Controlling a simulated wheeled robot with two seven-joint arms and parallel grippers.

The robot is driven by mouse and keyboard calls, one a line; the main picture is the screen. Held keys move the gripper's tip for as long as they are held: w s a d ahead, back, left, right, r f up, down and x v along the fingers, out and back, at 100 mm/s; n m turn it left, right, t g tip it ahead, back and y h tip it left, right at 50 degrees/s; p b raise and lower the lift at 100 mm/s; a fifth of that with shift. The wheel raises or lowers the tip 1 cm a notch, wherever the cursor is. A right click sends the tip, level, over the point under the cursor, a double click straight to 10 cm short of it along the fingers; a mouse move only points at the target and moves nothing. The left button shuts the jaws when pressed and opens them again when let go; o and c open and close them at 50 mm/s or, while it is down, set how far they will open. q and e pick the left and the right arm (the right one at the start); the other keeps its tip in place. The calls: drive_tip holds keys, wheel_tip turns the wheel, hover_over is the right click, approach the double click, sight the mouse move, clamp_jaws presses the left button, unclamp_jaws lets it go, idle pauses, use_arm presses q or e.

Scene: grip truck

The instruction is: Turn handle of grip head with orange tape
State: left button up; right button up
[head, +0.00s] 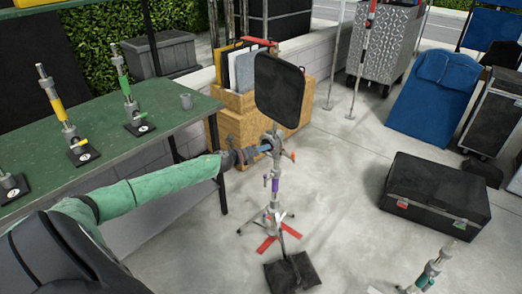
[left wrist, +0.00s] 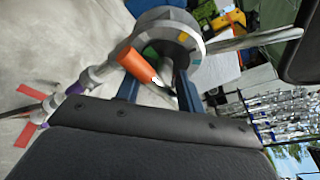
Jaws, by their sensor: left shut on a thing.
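A light stand with a purple-taped post (head: 275,186) stands on the floor with a grey round grip head (head: 273,141) on top. The grip head fills the upper middle of the left wrist view (left wrist: 165,32). Its orange-taped handle (head: 290,154) shows right of the head, and its orange end (left wrist: 138,65) is large in the left wrist view. My left gripper (head: 262,149) reaches in from the left at the grip head. Its blue fingers (left wrist: 158,88) are shut on the handle, with the orange end crossing near the left finger. My right gripper is not seen.
A black square flag (head: 280,90) stands above the grip head. A green table (head: 120,165) with several small stands is at left, a wooden crate (head: 245,132) behind. A black case (head: 433,195) lies right; a black sandbag (head: 290,273) lies at the stand's foot.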

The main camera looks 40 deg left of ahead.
use_arm(q)
drive_tip(key=o, duration=1.1)
drive_tip(key=shift+f, duration=0.1)
drive_tip(key=shift+s, duration=0.15)
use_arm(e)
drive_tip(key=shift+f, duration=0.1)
use_arm(q)
drive_tip(key=b+v, duration=0.2)
drive_tip(key=v, duration=0.5)
drive_tip(key=shift+s+a, duration=0.1)
drive_tip(key=shift+s, duration=0.15)
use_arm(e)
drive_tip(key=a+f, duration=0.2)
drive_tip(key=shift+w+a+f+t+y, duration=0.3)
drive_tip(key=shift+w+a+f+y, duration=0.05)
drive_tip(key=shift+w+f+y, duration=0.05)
